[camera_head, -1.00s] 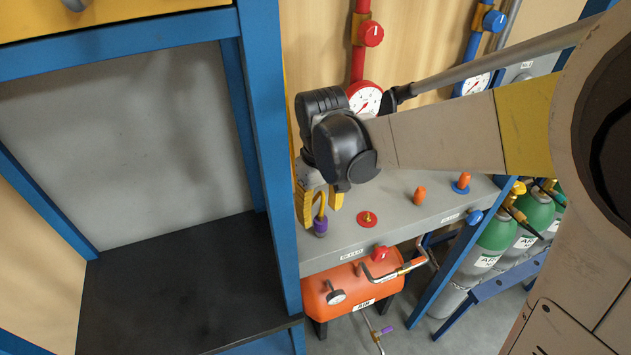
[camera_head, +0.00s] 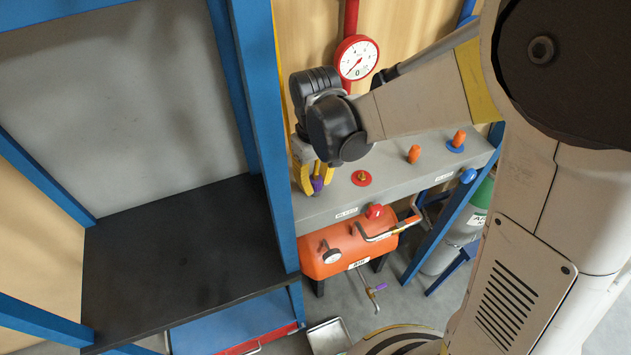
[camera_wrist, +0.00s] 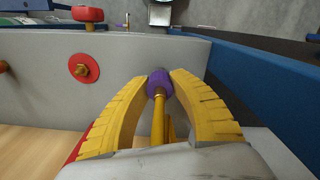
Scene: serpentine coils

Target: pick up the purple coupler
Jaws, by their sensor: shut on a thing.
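The purple coupler (camera_head: 317,184) is at the left end of the grey bench, beside the blue post. In the wrist view the purple coupler (camera_wrist: 159,84) sits between the yellow fingertips, with a yellow stem running from it back toward my palm. My gripper (camera_head: 314,182) is shut on it, one finger touching each side. The wrist view shows my gripper (camera_wrist: 158,88) with both fingers curved in. Whether the coupler touches the bench cannot be told.
A red disc with a brass fitting (camera_head: 361,178) is on the bench to the right, then orange plugs (camera_head: 414,154). A blue post (camera_head: 262,150) stands close on the left. An orange air tank (camera_head: 345,250) is below. A red gauge (camera_head: 356,58) hangs behind.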

